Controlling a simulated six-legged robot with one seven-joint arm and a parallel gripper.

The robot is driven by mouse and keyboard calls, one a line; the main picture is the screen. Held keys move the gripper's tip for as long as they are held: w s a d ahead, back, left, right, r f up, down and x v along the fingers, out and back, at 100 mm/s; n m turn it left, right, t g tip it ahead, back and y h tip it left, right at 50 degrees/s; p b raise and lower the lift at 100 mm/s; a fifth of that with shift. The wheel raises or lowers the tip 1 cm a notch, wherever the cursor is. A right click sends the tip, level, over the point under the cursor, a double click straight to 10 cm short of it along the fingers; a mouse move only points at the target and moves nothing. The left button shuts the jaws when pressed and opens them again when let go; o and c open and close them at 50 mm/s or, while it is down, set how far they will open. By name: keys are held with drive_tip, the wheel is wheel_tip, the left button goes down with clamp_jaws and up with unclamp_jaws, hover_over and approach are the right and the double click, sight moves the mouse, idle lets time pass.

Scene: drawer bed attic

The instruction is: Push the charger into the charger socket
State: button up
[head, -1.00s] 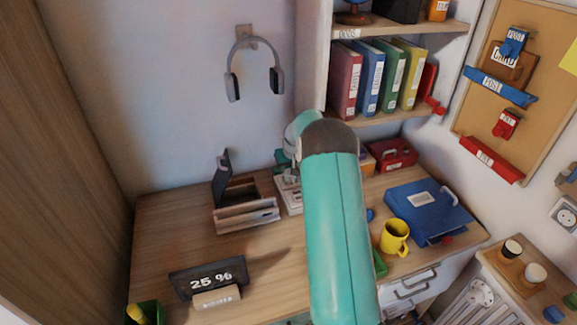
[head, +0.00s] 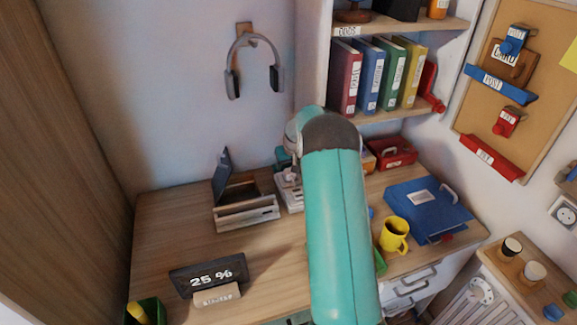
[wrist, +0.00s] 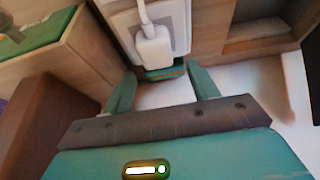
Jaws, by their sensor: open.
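The white charger (wrist: 153,46) shows in the wrist view with its white cable running up from it. It lies against a white panel (wrist: 122,21) with a grey inner face, which looks like the charger socket. I cannot tell how deep the charger sits in it. My gripper (wrist: 160,71) is open, its two teal fingers spread just below the charger in the picture. Nothing is visibly held between the fingers. In the head view my arm hides the gripper, and I cannot make out the charger there.
The desk (head: 160,235) carries a "25 %" display (head: 210,277), a wooden box (head: 246,203), a yellow mug (head: 394,235) and a blue binder (head: 428,209). Headphones (head: 234,80) hang on the wall. A bookshelf (head: 385,118) stands behind. A wall outlet (head: 565,213) is at far right.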

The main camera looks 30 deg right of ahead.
drive_tip(key=v, duration=1.2)
drive_tip(key=shift+s+r, duration=0.1)
drive_tip(key=s+a+r+n, duration=0.1)
drive_tip(key=s+a+r, duration=0.65)
drive_tip(key=a, duration=0.25)
drive_tip(key=s+a+r, duration=0.6)
drive_tip(key=a+r, duration=0.2)
drive_tip(key=a, duration=0.2)
drive_tip(key=s+a+n, duration=0.1)
drive_tip(key=s+a, duration=0.4)
drive_tip(key=s, duration=0.5)
drive_tip(key=s+a+t+y, duration=0.1)
drive_tip(key=s+a, duration=0.5)
drive_tip(key=s, duration=0.5)
drive_tip(key=shift+s+a+n, duration=0.25)
drive_tip(key=shift+s+n, duration=0.05)
drive_tip(key=shift+n, duration=0.1)
drive_tip(key=shift+d, duration=0.1)
